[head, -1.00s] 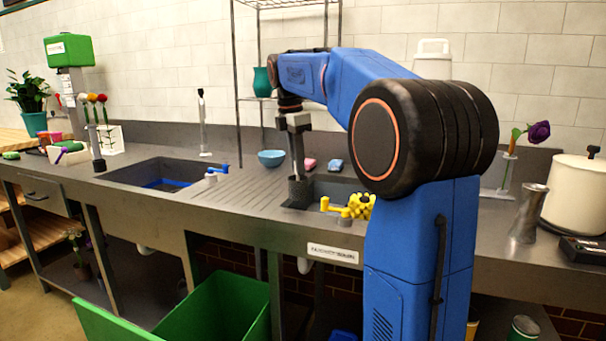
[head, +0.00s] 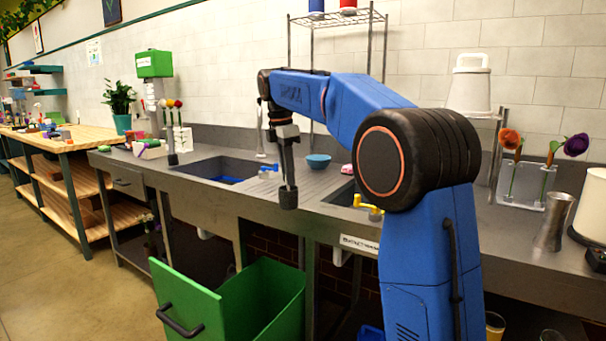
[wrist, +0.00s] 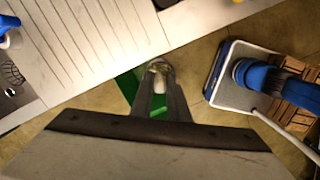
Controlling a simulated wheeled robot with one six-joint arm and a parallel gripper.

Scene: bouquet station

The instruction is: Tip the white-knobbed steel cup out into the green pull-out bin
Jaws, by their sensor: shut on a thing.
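My gripper (head: 286,150) points down, shut on the steel cup (head: 288,197), which looks dark and small in the head view. The cup hangs roughly upright, seen against the counter's front edge. In the wrist view, its pale knob (wrist: 160,70) shows between my gripper's fingertips (wrist: 158,88); its contents cannot be made out. The green pull-out bin (head: 190,310) stands open below the counter, lower left of the cup in the head view. Part of the bin (wrist: 127,88) shows beside and beneath the fingers in the wrist view.
The steel counter (head: 325,188) has a ribbed drainboard and a left sink (head: 222,169). A teal bowl (head: 318,161) and a yellow tap (head: 368,205) are on it. A steel vase (head: 555,220) stands at right. Open floor lies left of the bin.

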